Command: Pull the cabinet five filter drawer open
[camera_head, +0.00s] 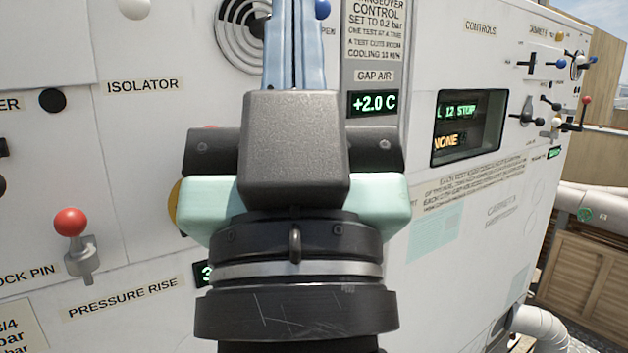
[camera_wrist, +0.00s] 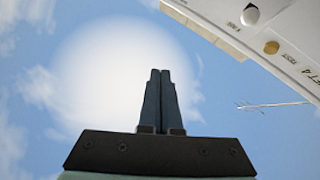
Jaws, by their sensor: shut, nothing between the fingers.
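My gripper (camera_head: 296,45) points up in front of the white cabinet face (camera_head: 130,240) in the head view. Its two blue fingers are together with nothing between them. In the wrist view the shut fingers (camera_wrist: 160,85) stand against open sky. No filter drawer and no label for cabinet five can be made out. My gripper and wrist hide the middle of the panel.
A red-knobbed lock pin (camera_head: 71,222) sticks out at the lower left. A dark display window (camera_head: 468,128) and several small levers (camera_head: 545,113) are at the right. Pipes (camera_head: 590,203) and a wooden slatted box (camera_head: 580,275) stand beyond the cabinet's right edge.

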